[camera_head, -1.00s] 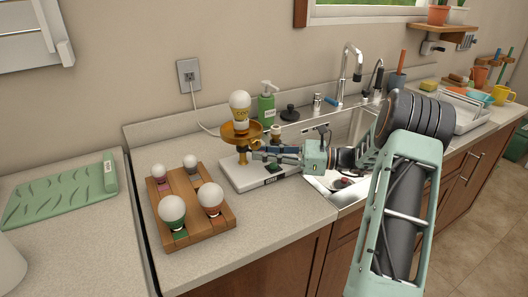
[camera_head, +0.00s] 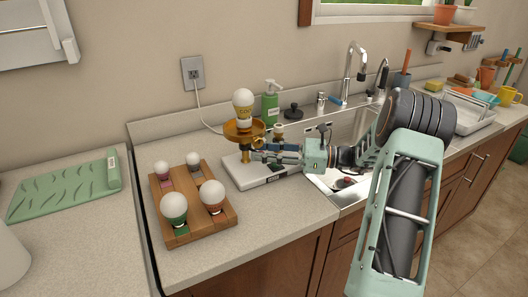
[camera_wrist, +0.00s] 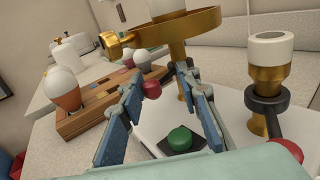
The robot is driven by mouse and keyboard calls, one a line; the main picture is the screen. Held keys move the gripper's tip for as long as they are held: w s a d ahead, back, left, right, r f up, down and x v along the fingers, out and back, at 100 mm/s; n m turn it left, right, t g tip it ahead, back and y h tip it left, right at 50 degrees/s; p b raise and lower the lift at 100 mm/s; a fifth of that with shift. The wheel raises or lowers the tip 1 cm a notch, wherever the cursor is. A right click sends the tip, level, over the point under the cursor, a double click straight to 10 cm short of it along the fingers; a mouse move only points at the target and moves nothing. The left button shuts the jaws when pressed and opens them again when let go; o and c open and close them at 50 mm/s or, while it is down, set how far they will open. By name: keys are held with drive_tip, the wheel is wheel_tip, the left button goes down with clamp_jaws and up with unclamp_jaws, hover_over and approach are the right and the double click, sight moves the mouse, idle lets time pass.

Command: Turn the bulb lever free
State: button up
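A white bulb (camera_head: 243,102) sits on a brass dish stand (camera_head: 244,131) that rises from a white base (camera_head: 240,172). The dish (camera_wrist: 160,38) also shows in the wrist view, with the bulb's lower part above it. My gripper (camera_wrist: 158,78) is open beside the stand, just below dish height, with its blue-padded fingers apart. A red knob (camera_wrist: 152,89) shows between the fingers; its shaft is mostly hidden, and I cannot tell whether a finger touches it. A second brass post (camera_wrist: 267,80) with a white top has a black collar (camera_wrist: 266,103) and a red-tipped lever (camera_wrist: 288,150).
A green button (camera_wrist: 180,138) lies on the base below the fingers. A wooden tray (camera_head: 160,223) with several bulbs stands left of the base. A soap bottle (camera_head: 270,105) is behind it, and the sink (camera_head: 345,135) is to the right. The front counter is clear.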

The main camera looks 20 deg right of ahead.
drive_tip(key=v, duration=1.2)
